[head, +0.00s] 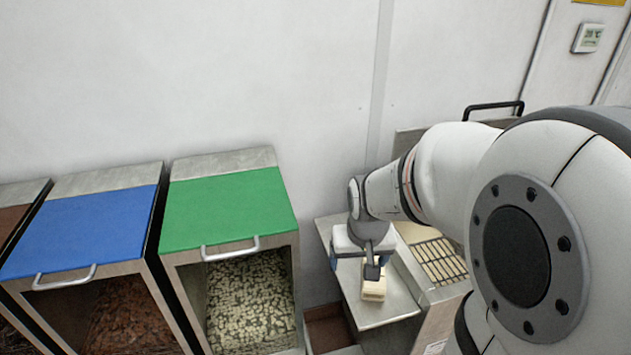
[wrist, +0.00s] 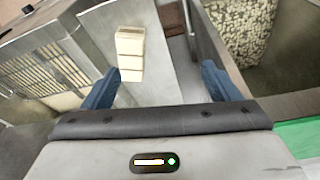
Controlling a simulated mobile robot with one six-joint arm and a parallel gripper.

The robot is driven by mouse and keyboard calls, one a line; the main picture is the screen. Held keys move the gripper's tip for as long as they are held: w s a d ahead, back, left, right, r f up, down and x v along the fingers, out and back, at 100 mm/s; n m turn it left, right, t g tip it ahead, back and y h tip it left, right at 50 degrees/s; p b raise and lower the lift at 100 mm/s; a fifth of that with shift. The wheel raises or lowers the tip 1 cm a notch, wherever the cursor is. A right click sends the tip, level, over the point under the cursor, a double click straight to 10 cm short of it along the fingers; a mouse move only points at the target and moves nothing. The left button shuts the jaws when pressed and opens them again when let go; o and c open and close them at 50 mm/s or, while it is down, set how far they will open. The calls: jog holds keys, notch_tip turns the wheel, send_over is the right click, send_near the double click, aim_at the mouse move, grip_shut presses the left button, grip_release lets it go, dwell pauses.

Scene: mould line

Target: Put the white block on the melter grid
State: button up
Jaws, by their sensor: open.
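The white block (head: 374,288) is pale cream and lies on a metal side shelf. In the wrist view the white block (wrist: 130,45) shows crosswise lines; I cannot tell whether it is one scored block or several pieces. My gripper (wrist: 158,85) is open and empty, its two blue fingers apart, with the block beyond them and nearer the left finger. In the head view the wrist hides part of the block. The melter grid (head: 441,262) has dark slots over pale material, right of the shelf. It also shows in the wrist view (wrist: 40,72) at the left.
The metal shelf (head: 378,312) has bare room around the block. A green-lidded bin (head: 228,208) of pale chips and a blue-lidded bin (head: 82,228) of brown chips stand to the left. A black handle (head: 494,107) rises behind the melter.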

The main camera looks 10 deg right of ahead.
jog(key=m, duration=0.2)
send_over(370, 291)
jog(key=w, duration=0.1)
notch_tip(370, 291, down, 11)
jog(key=shift+h, duration=0.3)
jog(key=shift+d+p+x, duration=0.15)
jog(key=shift+d+x, duration=0.05)
jog(key=shift+x, duration=0.85)
jog(key=shift+d+p+x, duration=0.15)
jog(key=shift+d+x, duration=0.1)
jog(key=shift+x, duration=0.75)
jog(key=x, duration=0.4)
jog(key=shift+w, duration=0.2)
jog(key=shift+d, duration=0.1)
jog(key=shift+c, duration=0.5)
jog(key=c, duration=1.3)
jog(key=shift+r, duration=0.15)
jog(key=shift+c, duration=1)
